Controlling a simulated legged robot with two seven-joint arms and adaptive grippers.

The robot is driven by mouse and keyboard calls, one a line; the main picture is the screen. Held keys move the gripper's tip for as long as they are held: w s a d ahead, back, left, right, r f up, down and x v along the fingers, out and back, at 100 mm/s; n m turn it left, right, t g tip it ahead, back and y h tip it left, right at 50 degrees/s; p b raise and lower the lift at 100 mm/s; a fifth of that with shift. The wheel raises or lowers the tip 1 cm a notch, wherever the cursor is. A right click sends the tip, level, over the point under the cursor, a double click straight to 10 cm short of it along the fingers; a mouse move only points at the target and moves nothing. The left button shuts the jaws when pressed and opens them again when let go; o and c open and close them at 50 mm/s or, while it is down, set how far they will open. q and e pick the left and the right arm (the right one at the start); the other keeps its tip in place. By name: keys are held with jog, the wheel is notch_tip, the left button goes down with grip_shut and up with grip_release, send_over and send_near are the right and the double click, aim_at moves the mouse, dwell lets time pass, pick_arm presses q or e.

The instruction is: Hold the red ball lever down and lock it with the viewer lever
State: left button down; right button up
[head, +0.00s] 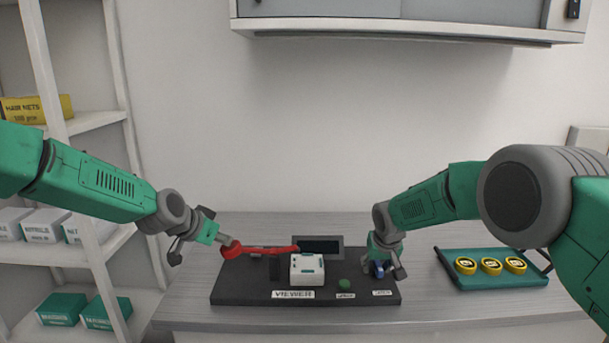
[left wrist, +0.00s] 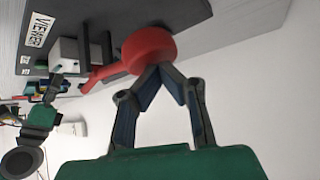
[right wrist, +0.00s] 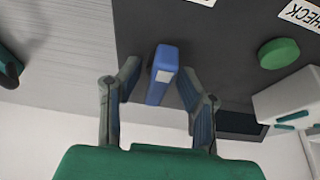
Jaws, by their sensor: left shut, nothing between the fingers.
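The red ball (head: 231,250) is on the left end of a red lever arm (head: 268,250) above the dark base plate (head: 240,291). My left gripper (head: 222,239) has its fingertips together at the ball; in the left wrist view they meet against or just in front of the red ball (left wrist: 149,50), contact unclear. A blue lever (right wrist: 162,72) stands on the plate's right part. My right gripper (right wrist: 160,78) is open, with one finger on each side of it. In the head view the blue lever (head: 379,269) is partly hidden by that gripper.
A white box (head: 307,268) stands mid-plate behind the VIEWER label (head: 293,294). A green button (head: 344,284) and a dark screen (head: 320,246) are near it. A teal tray (head: 472,281) with yellow round pieces lies to the right. Shelves stand at left.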

aim_at(222, 250)
pick_arm(q)
jog(key=shift+s+f, duration=0.1)
jog(key=shift+f, duration=1.7)
pick_arm(e)
jog(key=shift+d, duration=0.1)
jog(key=c, duration=0.6)
